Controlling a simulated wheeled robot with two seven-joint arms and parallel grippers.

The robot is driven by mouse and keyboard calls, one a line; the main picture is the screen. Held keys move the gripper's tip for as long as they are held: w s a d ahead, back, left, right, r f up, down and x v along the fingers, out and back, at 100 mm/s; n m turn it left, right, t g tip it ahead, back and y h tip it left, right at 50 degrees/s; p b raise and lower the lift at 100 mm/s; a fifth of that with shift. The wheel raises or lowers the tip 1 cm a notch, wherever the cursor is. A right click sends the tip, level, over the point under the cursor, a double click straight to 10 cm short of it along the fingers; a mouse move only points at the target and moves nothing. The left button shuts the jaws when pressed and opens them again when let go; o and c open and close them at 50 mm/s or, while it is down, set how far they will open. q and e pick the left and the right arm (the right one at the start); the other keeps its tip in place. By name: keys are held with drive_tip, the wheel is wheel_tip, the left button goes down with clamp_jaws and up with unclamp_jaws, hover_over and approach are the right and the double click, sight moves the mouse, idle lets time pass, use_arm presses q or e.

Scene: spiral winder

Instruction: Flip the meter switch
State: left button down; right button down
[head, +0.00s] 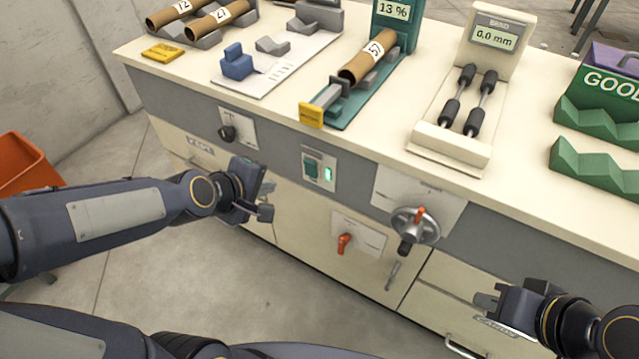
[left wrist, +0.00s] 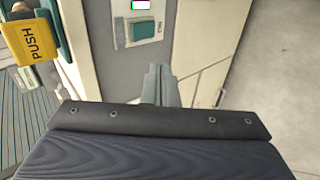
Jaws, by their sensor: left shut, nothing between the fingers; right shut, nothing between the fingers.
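A teal rocker switch (head: 313,168) sits on a pale plate on the grey front panel of the bench, with a lit green lamp (head: 328,173) beside it. It lies below the green meter reading 13 % (head: 394,12). In the left wrist view the rocker (left wrist: 139,31) shows just beyond my fingers. I cannot tell for sure whether this is the meter switch. My left gripper (head: 264,201) is shut and empty, left of and below the switch plate, apart from it. Its fingers show in the left wrist view (left wrist: 157,84). My right gripper (head: 485,302) is shut and empty at the lower right, near the drawers.
A black knob (head: 228,132), an orange-red handle (head: 345,242) and a crank wheel (head: 415,226) stick out of the bench front. A yellow PUSH block (head: 311,115) overhangs above the switch. An orange bin (head: 22,165) stands left.

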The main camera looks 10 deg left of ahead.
use_arm(q)
drive_tip(key=shift+w+d+f, duration=0.1)
drive_tip(key=shift+w+f, duration=0.05)
drive_tip(key=b, duration=0.1)
approach(308, 170)
wheel_tip(308, 170, down, 4)
drive_tip(key=w, duration=0.2)
drive_tip(key=shift+w+d+r, duration=0.25)
drive_tip(key=shift+w+d, duration=0.45)
drive_tip(key=shift+w, duration=0.2)
